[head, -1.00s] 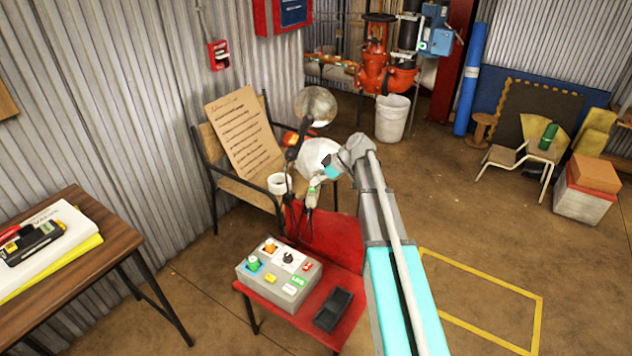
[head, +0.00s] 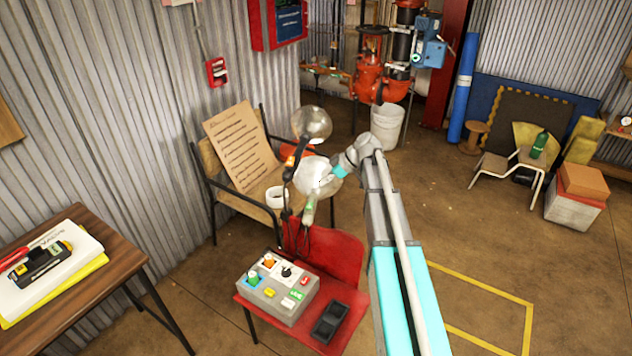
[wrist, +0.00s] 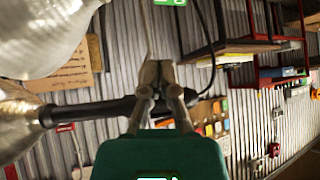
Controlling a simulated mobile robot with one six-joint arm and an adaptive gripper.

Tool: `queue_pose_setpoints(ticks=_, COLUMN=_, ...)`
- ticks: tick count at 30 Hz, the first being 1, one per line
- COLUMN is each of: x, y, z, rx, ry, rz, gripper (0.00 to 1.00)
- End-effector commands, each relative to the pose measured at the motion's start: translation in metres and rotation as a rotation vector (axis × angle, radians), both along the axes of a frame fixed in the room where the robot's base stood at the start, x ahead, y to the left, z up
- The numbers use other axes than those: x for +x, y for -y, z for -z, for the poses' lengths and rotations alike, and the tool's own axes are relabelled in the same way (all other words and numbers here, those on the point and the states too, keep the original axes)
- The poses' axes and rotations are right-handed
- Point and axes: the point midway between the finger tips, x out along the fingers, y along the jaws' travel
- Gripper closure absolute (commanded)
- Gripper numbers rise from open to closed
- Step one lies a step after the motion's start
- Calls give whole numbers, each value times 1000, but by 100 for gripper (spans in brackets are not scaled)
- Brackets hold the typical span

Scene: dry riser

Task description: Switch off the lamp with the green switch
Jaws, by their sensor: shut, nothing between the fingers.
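Two clear globe lamps stand close together in the head view: an upper globe (head: 312,123) and a lower, whiter globe (head: 318,177). A dark stem with an orange part (head: 290,160) rises beside them. A small green part (head: 309,208), perhaps the green switch, hangs below the lower globe. My gripper (wrist: 158,72) shows in the wrist view with its fingers shut and empty. A black rod (wrist: 100,110) passes by the fingers; contact cannot be told. A green piece with a white mark (wrist: 170,3) is at that view's top edge. In the head view my fingertips are hard to make out by the lower globe.
A grey control box (head: 278,297) with coloured knobs and buttons sits on a red chair (head: 345,255), beside a black tray (head: 331,322). A wooden chair (head: 207,150) holds a written board and a white cup (head: 276,197). A brown table (head: 125,255) stands left.

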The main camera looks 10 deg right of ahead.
Motion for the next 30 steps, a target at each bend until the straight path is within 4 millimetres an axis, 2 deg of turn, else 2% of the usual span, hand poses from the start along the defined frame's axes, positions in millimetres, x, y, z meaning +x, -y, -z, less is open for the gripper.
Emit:
queue_pose_setpoints(ticks=1, x=-1, y=5, z=-9, rx=0, ry=0, rz=1, gripper=100)
queue_pose_setpoints(ticks=3, x=-2, y=12, z=-15, rx=0, ry=0, rz=1, gripper=100)
queue_pose_setpoints(ticks=12, x=-5, y=31, z=-33, rx=0, ry=0, rz=0, gripper=100)
queue_pose_setpoints(ticks=30, x=-7, y=35, z=-36, rx=1, ry=-2, rz=-2, gripper=100)
